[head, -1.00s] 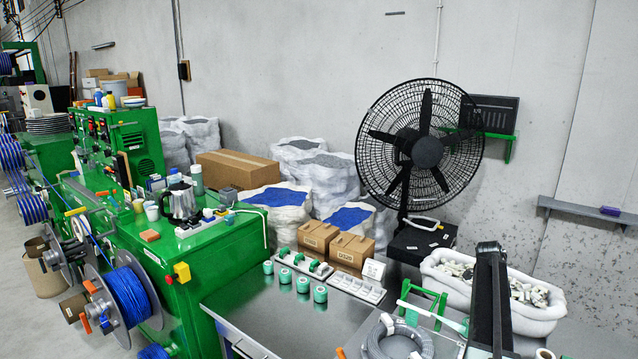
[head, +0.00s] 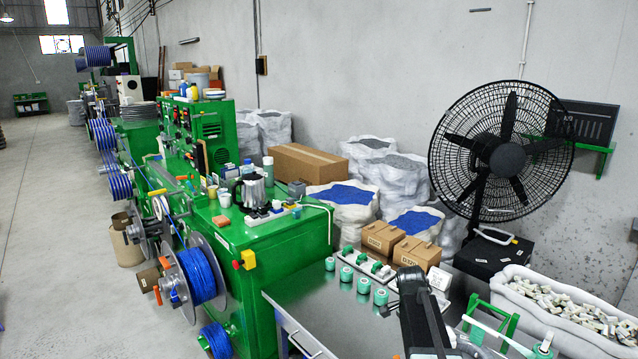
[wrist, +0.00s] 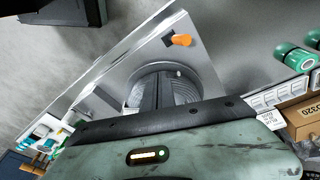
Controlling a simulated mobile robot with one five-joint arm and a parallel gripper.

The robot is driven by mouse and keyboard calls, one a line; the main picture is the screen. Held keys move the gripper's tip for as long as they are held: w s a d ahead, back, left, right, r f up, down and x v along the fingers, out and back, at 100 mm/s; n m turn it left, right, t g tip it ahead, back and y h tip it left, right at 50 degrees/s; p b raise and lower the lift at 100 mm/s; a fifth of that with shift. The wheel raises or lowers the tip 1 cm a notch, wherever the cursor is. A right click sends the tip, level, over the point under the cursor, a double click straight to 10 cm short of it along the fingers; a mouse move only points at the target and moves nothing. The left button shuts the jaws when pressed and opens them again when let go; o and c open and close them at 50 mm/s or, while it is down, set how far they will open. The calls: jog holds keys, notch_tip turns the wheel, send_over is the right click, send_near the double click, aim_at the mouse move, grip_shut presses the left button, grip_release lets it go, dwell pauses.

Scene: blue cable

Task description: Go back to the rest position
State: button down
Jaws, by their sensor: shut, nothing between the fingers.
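My gripper (wrist: 168,80) shows in the wrist view as two dark fingers lying together, with nothing between them. In the head view my dark arm stands at the lower middle, in front of the metal table (head: 325,312); the gripper itself is not clear there. Blue cable is wound on a spool (head: 203,277) on the green machine (head: 268,235), left of the table.
A white sack of small parts (head: 570,312) is at the right, below a black fan (head: 505,155). An orange-handled tool (wrist: 181,40) lies near the coil. The floor at far left is open.

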jog(key=s+a+n+y, duration=0.2)
jog(key=s+a+n, duration=1.1)
jog(key=n, duration=0.1)
jog(key=shift+f, duration=0.2)
